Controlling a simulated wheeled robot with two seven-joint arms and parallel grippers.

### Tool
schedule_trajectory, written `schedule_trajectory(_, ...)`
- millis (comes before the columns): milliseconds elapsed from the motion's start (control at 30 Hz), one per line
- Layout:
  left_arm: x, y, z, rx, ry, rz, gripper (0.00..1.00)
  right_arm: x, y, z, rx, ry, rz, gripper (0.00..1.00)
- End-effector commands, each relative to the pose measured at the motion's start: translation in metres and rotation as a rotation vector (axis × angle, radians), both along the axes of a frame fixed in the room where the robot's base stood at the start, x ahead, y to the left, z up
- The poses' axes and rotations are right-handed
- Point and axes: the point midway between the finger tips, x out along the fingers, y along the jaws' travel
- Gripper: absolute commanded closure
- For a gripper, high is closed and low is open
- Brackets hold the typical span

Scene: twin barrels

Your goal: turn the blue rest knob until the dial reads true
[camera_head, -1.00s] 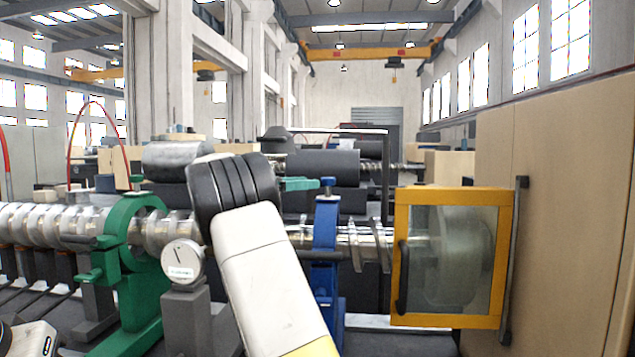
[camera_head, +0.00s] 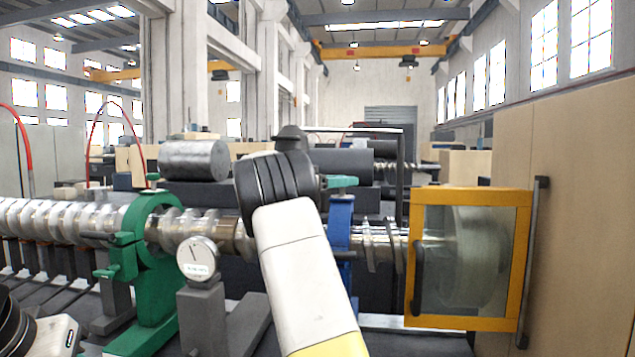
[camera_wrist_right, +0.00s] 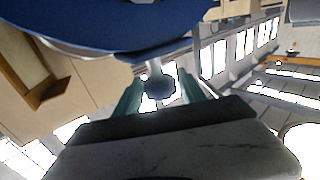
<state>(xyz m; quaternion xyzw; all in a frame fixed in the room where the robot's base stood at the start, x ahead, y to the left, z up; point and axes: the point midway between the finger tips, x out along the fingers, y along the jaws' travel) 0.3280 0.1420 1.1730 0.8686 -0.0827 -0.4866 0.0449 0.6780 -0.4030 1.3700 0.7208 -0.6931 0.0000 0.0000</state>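The blue rest (camera_head: 341,238) stands around the shiny shaft (camera_head: 376,245), left of the yellow-framed window. Its knob is covered by my right gripper (camera_head: 342,181) in the head view. The face's small label is too small to read. My left gripper is not visible.
A green rest (camera_head: 150,262) encircles the shaft left of the dial. The yellow-framed window (camera_head: 466,258) stands right of the blue rest, beside a beige cabinet (camera_head: 588,210). Part of my left arm shows at the lower left corner.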

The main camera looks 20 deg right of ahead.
Motion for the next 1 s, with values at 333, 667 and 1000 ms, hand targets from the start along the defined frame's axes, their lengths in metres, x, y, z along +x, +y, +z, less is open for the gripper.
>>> schedule_trajectory(333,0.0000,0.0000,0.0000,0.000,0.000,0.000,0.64,0.0000,0.0004,0.0000,0.000,0.000,0.003,1.00)
schedule_trajectory(667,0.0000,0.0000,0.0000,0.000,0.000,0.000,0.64,-0.0012,0.0008,0.0000,0.003,0.001,0.112,1.00)
schedule_trajectory(1000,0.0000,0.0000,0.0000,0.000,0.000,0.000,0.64,-0.0014,0.0005,-0.0006,0.004,0.001,0.376,1.00)
